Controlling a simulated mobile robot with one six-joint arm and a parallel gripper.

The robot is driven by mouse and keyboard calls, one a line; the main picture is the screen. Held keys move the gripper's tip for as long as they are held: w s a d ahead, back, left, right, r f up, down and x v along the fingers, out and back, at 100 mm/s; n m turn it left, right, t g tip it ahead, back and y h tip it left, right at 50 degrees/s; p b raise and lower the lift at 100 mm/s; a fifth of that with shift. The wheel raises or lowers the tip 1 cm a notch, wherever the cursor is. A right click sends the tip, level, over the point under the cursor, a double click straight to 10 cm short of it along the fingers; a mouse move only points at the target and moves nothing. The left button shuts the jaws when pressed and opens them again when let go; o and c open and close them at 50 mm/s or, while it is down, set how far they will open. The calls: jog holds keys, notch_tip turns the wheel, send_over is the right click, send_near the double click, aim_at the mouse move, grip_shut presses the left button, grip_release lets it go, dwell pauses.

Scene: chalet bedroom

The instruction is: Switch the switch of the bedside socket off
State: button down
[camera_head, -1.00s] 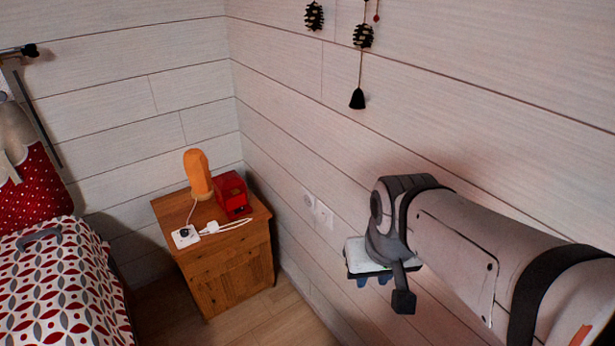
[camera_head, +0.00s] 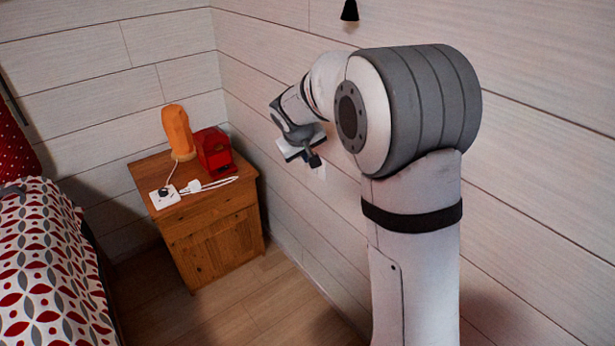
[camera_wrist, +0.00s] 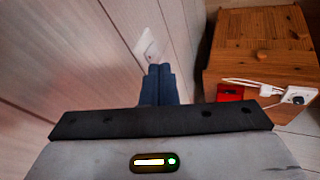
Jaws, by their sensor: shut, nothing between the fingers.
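A white plate (camera_wrist: 148,45) is on the plank wall in the wrist view, just beyond my fingertips and a little left of them. A sliver of white on the wall (camera_head: 320,171) shows beside my gripper in the head view; the rest is hidden there. I cannot make out the switch position. In the head view my gripper (camera_head: 313,160) is near the wall, right of the nightstand.
The wooden nightstand (camera_head: 215,245) carries an orange lamp (camera_head: 177,132), a red box (camera_head: 214,152), a white socket block (camera_head: 164,198) and a white cable (camera_head: 215,184). The patterned bed (camera_head: 50,265) is at left. The floor (camera_head: 250,308) before the nightstand is clear.

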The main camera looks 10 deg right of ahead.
jog(key=w+a+f+t+b, duration=0.1)
jog(key=w+a+f, duration=0.1)
jog(key=w+f, duration=0.3)
jog(key=shift+w+a+f+n+b, duration=0.35)
jog(key=shift+a+n+b, duration=0.05)
jog(key=w+d+f+b, duration=0.1)
jog(key=w+d+f, duration=0.4)
jog(key=w+f, duration=0.2)
jog(key=shift+d+f, duration=0.3)
jog(key=shift+f, duration=0.55)
jog(key=shift+w+f, duration=0.1)
jog(key=shift+b, duration=0.55)
